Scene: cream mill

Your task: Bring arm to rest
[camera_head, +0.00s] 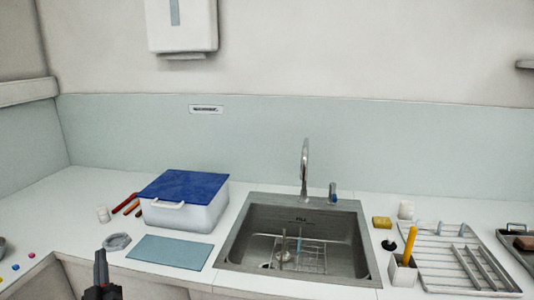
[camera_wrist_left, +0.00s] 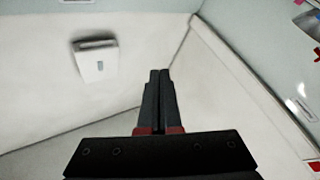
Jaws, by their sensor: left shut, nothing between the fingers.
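My left gripper (camera_head: 101,268) shows at the bottom left of the head view, in front of the counter's front edge. Its fingers point upward in the picture and are shut with nothing between them. My right gripper is in neither view.
A white counter holds a white box with a blue lid (camera_head: 184,187), a blue-grey mat (camera_head: 170,251), a clear round dish (camera_head: 117,242), a steel sink (camera_head: 232,250) with a tap (camera_head: 304,165), and a drying rack (camera_head: 440,265) at right. A dispenser (camera_head: 181,25) hangs above.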

